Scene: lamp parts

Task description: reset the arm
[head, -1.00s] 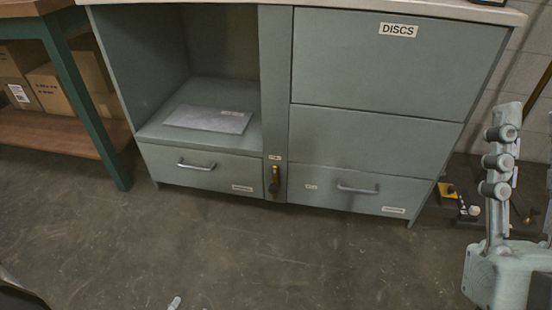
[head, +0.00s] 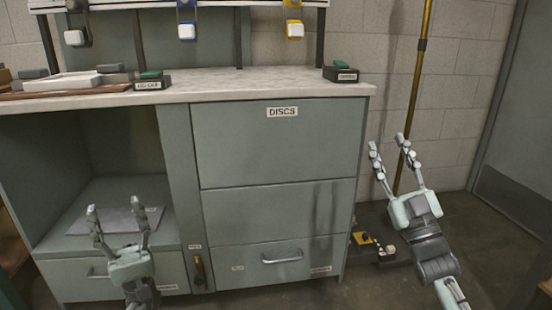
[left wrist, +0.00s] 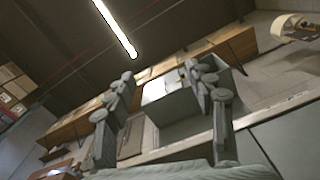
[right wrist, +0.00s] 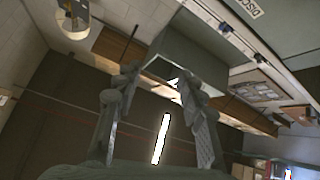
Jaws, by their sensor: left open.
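My left gripper (head: 115,208) stands upright in front of the cabinet's open bay at the lower left of the head view, fingers apart and nothing between them. Its spread fingers also show in the left wrist view (left wrist: 158,76). My right gripper (head: 388,145) is raised to the right of the cabinet, fingers pointing up and apart, empty. Its fingers also show in the right wrist view (right wrist: 154,76). The grey-green cabinet (head: 275,150) bears a DISCS label and has a closed handled drawer below. A flat grey plate (head: 85,221) lies in the open bay.
The counter (head: 250,87) holds a white tray (head: 62,82) at left and small black boxes with green tops (head: 345,73). Coloured holders (head: 186,22) hang above. A brass pole (head: 420,60) leans by the wall. Yellow and black items (head: 363,240) lie on the floor beside the cabinet.

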